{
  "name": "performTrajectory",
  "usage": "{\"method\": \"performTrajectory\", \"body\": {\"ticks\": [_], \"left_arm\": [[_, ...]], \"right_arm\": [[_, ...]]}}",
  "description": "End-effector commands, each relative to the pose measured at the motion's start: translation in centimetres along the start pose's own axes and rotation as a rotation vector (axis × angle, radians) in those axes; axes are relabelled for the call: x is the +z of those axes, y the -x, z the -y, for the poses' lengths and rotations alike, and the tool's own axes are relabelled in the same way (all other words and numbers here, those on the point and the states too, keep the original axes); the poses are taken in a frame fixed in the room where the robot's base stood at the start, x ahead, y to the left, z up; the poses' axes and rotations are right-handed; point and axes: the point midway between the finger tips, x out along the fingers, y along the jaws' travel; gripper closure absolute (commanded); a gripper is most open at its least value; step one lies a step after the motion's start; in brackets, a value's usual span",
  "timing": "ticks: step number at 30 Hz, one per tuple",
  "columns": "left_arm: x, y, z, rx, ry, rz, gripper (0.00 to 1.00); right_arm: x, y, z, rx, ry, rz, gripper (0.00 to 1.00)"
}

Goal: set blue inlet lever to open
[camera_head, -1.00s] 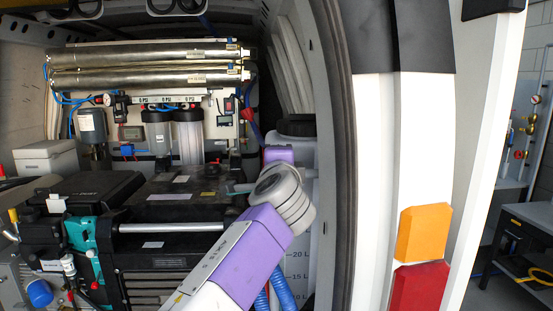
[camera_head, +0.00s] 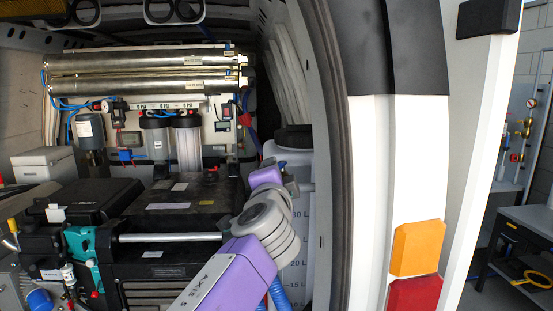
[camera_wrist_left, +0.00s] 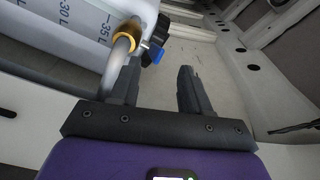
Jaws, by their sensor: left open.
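The blue lever (camera_wrist_left: 153,53) shows in the left wrist view, small, on a valve beside a brass-coloured ring (camera_wrist_left: 125,34) and a grey pipe. A dark knob (camera_wrist_left: 162,25) sits just above it. My left gripper (camera_wrist_left: 160,78) is open and empty. The lever appears just past the tip of the left-hand finger, towards the gap; I cannot tell whether it touches. In the head view my purple and grey arm reaches to the white tank (camera_head: 301,220); its fingers and the lever are hidden there. My right gripper is not in view.
The tank with litre marks (camera_wrist_left: 60,35) stands close on the left in the wrist view. A black machine (camera_head: 180,195), two metal membrane tubes (camera_head: 145,72) and filter housings (camera_head: 188,145) fill the van. The van's door edge (camera_head: 337,200) is right of the arm.

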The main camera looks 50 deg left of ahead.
Motion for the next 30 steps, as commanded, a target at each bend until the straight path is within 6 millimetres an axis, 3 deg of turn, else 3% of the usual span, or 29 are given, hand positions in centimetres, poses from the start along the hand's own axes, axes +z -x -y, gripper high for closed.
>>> {"method": "performTrajectory", "body": {"ticks": [1, 3, 18, 25, 30], "left_arm": [[0.0, -0.4, 0.8, 0.007, 0.073, -0.014, 0.53], [0.1, -0.7, 1.0, 0.019, 0.191, -0.043, 0.53], [1.8, -0.7, 0.6, 0.224, 1.033, -0.161, 0.53], [2.1, -0.2, 0.2, 0.282, 1.211, -0.169, 0.53], [1.9, -1.5, -0.3, 0.286, 1.224, -0.167, 0.53]], "right_arm": [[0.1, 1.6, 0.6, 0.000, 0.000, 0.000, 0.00], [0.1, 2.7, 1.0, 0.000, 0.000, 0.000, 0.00], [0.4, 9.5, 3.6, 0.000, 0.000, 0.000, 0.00], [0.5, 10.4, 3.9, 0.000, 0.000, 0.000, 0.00], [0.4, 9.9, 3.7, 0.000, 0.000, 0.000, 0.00]]}}
